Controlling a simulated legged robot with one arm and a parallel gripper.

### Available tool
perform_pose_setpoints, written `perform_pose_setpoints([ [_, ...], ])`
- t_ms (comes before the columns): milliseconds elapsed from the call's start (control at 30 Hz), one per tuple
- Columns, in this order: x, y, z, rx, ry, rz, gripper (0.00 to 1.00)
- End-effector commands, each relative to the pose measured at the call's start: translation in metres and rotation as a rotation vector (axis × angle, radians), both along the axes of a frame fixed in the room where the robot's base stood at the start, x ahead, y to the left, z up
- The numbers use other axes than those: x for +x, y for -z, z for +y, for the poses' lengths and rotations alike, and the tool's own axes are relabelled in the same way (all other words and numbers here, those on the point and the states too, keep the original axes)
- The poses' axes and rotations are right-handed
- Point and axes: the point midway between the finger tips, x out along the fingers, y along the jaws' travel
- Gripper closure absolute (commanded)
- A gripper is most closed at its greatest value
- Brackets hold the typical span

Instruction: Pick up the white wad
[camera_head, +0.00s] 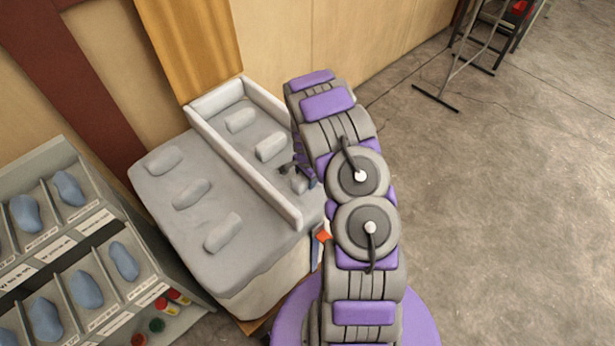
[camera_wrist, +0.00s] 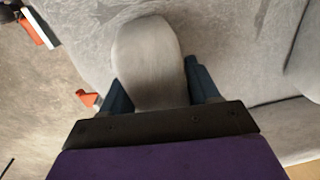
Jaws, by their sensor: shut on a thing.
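A whitish wad (camera_wrist: 148,55) fills the middle of the wrist view, between the two dark blue fingers of my gripper (camera_wrist: 157,82). The fingers press on its two sides. In the head view my gripper (camera_head: 297,170) is at the right end of the walled tray section on the grey table, partly hidden by my arm. The wad (camera_head: 300,184) shows there as a small pale piece at the fingers. Two similar wads lie in the tray section (camera_head: 240,120) (camera_head: 270,146). Three more lie on the open tabletop to the left (camera_head: 190,193). I cannot tell whether the held wad still touches the surface.
The tray's raised wall (camera_head: 245,172) runs beside the gripper. A rack with blue pieces (camera_head: 85,290) in slots stands at the lower left. A wooden wall is behind the table. A metal stand (camera_head: 470,60) is at the upper right. The concrete floor at right is clear.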

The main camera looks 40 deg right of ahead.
Motion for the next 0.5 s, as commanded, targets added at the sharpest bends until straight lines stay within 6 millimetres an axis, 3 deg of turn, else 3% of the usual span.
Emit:
perform_pose_setpoints([
  [267,0.000,-0.010,0.002,-0.003,-0.001,0.000,0.74],
  [500,0.001,-0.049,0.000,-0.005,-0.001,-0.004,0.74],
])
